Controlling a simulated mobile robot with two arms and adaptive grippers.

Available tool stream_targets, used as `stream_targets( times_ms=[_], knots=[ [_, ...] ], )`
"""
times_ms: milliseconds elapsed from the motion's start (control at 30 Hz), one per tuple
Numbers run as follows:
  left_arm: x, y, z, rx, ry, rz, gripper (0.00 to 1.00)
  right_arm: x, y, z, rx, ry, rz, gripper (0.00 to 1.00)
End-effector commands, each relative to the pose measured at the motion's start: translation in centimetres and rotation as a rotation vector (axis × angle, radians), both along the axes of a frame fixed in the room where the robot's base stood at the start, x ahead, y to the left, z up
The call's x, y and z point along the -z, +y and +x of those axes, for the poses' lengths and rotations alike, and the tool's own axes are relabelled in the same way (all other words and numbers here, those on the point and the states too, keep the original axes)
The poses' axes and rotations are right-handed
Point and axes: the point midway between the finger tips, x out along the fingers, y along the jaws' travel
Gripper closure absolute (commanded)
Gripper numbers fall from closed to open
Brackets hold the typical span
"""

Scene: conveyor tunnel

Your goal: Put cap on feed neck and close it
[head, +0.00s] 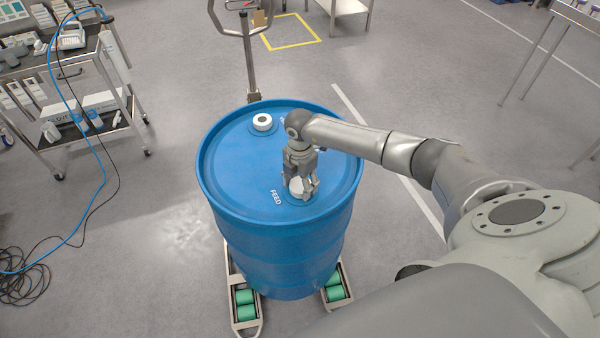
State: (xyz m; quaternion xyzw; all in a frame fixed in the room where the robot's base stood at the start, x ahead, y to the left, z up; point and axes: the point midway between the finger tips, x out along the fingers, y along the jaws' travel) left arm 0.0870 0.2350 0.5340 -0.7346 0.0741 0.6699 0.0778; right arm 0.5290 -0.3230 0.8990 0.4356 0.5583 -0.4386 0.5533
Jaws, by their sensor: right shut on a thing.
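A blue drum (232,165) stands upright in the middle of the head view. My right gripper (301,190) reaches down from above and is shut on a white cap (296,187) at the near right part of the drum's lid, beside the printed word FEED. The cap is at the feed neck; the neck itself is hidden under the cap and fingers, so I cannot tell how far the cap is seated. A second neck with a white ring and dark centre (262,121) stands at the lid's far side. My left gripper is not in view.
The drum rests on a wheeled frame with green rollers (244,304). A trolley handle (250,60) stands behind it. A cart with instruments (75,95) is at the left, with a blue hose and dark cables on the floor. Floor between cart and drum is clear.

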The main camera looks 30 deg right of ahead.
Motion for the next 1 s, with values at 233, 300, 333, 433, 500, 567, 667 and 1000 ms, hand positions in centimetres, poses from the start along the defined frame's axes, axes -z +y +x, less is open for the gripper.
stream_targets(
  times_ms=[233, 300, 333, 433, 500, 567, 667, 1000],
  knots=[
    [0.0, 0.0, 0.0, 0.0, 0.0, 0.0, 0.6, 0.2, -0.3, -0.1, 0.007, 0.005, -0.005, 0.77],
    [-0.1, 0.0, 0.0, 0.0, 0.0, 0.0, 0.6, 0.1, -0.2, -0.1, 0.013, 0.005, -0.005, 0.77],
    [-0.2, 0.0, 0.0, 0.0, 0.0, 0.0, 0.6, 0.1, -0.2, -0.2, 0.022, 0.005, -0.005, 0.77],
    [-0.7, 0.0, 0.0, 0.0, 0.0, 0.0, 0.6, -0.1, -0.2, -0.2, 0.084, 0.005, -0.005, 0.77],
    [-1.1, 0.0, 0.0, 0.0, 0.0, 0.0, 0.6, -0.1, -0.2, -0.1, 0.146, 0.005, -0.004, 0.77],
    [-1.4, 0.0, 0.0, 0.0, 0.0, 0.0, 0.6, -0.1, -0.2, -0.1, 0.197, 0.005, -0.005, 0.77],
    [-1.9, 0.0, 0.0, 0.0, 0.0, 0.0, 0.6, -0.1, -0.2, -0.1, 0.282, 0.004, -0.004, 0.77],
    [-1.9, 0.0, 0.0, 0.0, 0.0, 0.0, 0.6, 0.1, -0.1, 0.0, 0.326, 0.001, -0.003, 0.19]
  ],
)
